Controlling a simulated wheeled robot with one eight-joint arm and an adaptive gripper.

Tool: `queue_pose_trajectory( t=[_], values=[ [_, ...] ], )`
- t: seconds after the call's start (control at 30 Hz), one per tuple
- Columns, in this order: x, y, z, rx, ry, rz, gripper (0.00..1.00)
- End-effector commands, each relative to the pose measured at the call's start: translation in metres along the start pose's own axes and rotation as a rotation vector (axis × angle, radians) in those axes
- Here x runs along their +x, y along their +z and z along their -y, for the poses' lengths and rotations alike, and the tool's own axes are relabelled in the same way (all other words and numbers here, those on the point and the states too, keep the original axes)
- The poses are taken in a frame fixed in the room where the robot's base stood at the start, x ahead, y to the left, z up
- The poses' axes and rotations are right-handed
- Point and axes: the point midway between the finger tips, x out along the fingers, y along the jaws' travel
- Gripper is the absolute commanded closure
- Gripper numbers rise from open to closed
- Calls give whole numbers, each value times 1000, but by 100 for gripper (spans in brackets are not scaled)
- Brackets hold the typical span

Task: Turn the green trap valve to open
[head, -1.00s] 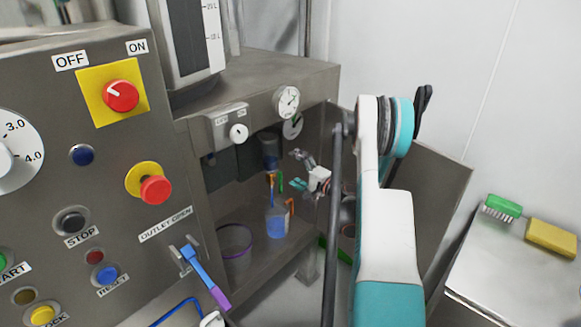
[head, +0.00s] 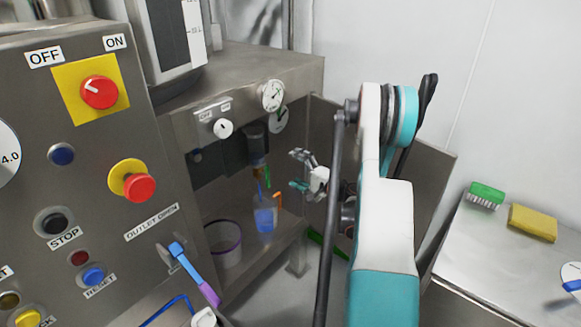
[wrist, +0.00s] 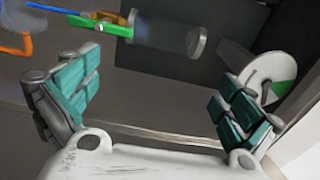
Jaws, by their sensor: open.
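The green trap valve handle (wrist: 100,25) lies across the upper left of the wrist view, beside a dark cylinder with a clear end (wrist: 172,35). In the head view the green handle (head: 268,177) is a small sliver inside the cabinet recess, left of my gripper. My gripper (head: 297,170) is open, with its teal-padded fingers facing the recess. In the wrist view the gripper (wrist: 155,100) has nothing between its fingers, and the green handle is beyond them, apart. Which position the handle is set to cannot be told.
A blue handle (wrist: 60,13) and an orange part (wrist: 18,46) are close to the green one. A round dial (wrist: 262,75) is behind the right finger. An open door panel (head: 425,190) flanks my arm.

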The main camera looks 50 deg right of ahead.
Motion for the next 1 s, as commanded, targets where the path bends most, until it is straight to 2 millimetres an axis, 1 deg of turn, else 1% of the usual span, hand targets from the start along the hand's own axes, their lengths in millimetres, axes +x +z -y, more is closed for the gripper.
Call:
queue_pose_trajectory(
  t=[0.3,0.5,1.0],
  values=[
    [-21,-1,0,0,0,-1,0],
    [-30,0,0,0,0,0,0],
    [-31,0,0,0,0,0,0]
  ],
)
